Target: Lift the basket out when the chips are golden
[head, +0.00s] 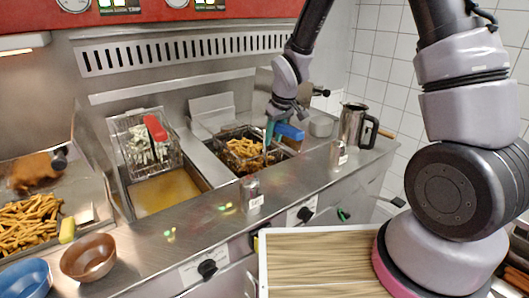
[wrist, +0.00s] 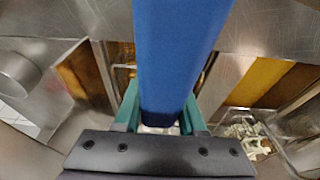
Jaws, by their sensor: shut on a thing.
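The basket (head: 233,134) with the blue handle is at the right fryer well, with golden-brown chips (head: 245,150) in it. I cannot tell how deep its bottom sits in the oil. My gripper (head: 271,131) is over the right side of this basket, shut on the blue handle (head: 290,131). In the wrist view the blue handle (wrist: 178,50) runs between the green fingers (wrist: 160,118) and hides most of the basket and chips.
A second basket with a red handle (head: 155,128) holds pale chips above the left oil well (head: 165,193). A steel jug (head: 352,126) and shakers (head: 251,193) stand near the right well. Fried chips (head: 30,220) and bowls (head: 88,257) are at left.

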